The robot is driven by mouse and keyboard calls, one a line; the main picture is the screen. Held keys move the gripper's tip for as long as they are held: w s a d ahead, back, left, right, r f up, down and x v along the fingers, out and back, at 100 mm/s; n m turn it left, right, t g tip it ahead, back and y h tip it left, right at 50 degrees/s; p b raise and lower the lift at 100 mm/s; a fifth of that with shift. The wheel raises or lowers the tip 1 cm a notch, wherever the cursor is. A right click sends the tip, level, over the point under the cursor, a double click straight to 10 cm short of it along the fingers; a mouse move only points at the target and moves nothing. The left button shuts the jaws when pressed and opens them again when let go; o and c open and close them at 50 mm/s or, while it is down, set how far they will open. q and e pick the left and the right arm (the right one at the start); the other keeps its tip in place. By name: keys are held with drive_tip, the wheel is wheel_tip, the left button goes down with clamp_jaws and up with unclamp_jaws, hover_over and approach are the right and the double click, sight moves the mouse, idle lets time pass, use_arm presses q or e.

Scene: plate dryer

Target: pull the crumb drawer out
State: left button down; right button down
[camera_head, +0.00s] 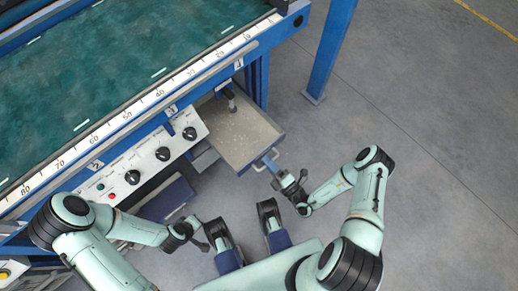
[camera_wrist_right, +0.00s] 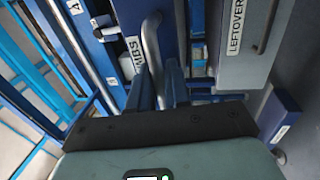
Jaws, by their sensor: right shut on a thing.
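The crumb drawer (camera_head: 237,132), a shallow grey tray with specks in it, stands pulled out from under the table's front edge. Its light handle (camera_head: 265,160) is on the front; in the right wrist view the grey bar handle (camera_wrist_right: 151,42) stands beside a partly hidden label ending in "MBS" (camera_wrist_right: 134,48). My right gripper (camera_head: 277,172) is at the handle and shut on it; its blue fingers (camera_wrist_right: 160,88) show at the handle's lower end. My left gripper (camera_head: 196,240) hangs low in front of the table, away from the drawer; its jaw opening is too small to tell.
A control panel (camera_head: 150,158) with black knobs is left of the drawer. A blue table leg (camera_head: 330,50) stands to the right. A grey front labelled "LEFTOVER" (camera_wrist_right: 247,40) shows in the wrist view. Grey floor (camera_head: 430,120) is clear at right.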

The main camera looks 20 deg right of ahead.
use_arm(q)
drive_tip(key=shift+s+d+r, duration=0.2)
drive_tip(key=shift+s+r, duration=0.05)
drive_tip(key=shift+s, duration=0.15)
use_arm(e)
drive_tip(key=shift+r+v, duration=0.15)
drive_tip(key=shift+v, duration=0.6)
drive_tip(key=shift+r+v, duration=0.1)
drive_tip(key=shift+v, duration=0.6)
drive_tip(key=c, duration=1.3)
unclamp_jaws()
use_arm(q)
drive_tip(key=shift+s+d+r+p, duration=0.15)
drive_tip(key=shift+s+p, duration=0.15)
drive_tip(key=shift+p, duration=0.05)
use_arm(e)
drive_tip(key=v, duration=1.3)
drive_tip(key=shift+s, duration=0.25)
